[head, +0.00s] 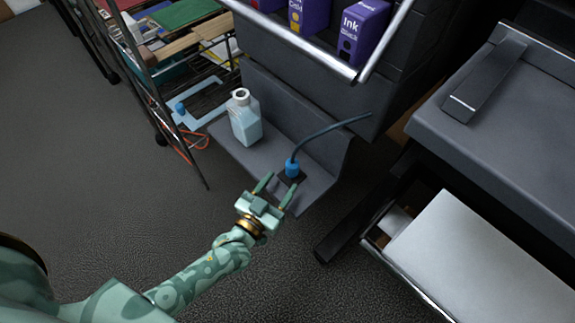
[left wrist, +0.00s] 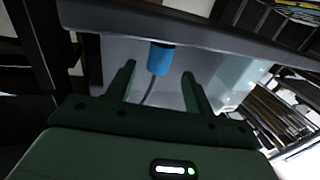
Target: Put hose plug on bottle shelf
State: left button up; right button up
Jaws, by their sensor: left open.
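The hose plug (head: 292,168) is a short blue cylinder with a dark blue-grey hose that curves up to the right. It stands by a small dark square on the low grey bottle shelf (head: 225,143). A clear bottle (head: 245,120) with a white neck stands on the shelf, to the left of the plug. My left gripper (head: 280,182) is open, its fingertips just short of the plug. In the left wrist view the blue plug (left wrist: 160,58) shows between and beyond the open fingers (left wrist: 158,74). I cannot tell whether they touch it. My right gripper is not in view.
A wire rack (head: 180,45) with folders and cables stands at the upper left. Purple ink boxes (head: 362,30) sit in a tray above the shelf. A dark grey machine (head: 490,130) with an open drawer (head: 480,265) is at the right. The floor at left is clear.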

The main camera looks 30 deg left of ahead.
pick_arm(q)
jog(key=s+f+m+g, duration=0.2)
jog(key=s+f+g, duration=0.3)
jog(key=s, duration=0.4)
jog(key=s+f+m+g, duration=0.3)
jog(key=s+f+g, duration=0.1)
jog(key=s, duration=0.6)
jog(key=s+a+m+g+y, duration=0.1)
jog(key=s+a+g, duration=0.3)
jog(key=s, duration=0.4)
jog(key=s+a+r+m+g+y, duration=0.1)
jog(key=s+a+g+y, duration=0.2)
jog(key=s, duration=0.6)
jog(key=a+g, duration=0.1)
jog(key=a, duration=0.1)
jog(key=shift+s+a+y+p, duration=0.25)
jog(key=shift+a+y+p, duration=0.05)
jog(key=shift+a+p, duration=0.05)
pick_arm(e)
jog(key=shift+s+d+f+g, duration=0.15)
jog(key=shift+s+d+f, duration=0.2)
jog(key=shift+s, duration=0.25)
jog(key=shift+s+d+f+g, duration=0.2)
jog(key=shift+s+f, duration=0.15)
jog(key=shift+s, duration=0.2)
pick_arm(q)
jog(key=shift+r, duration=0.1)
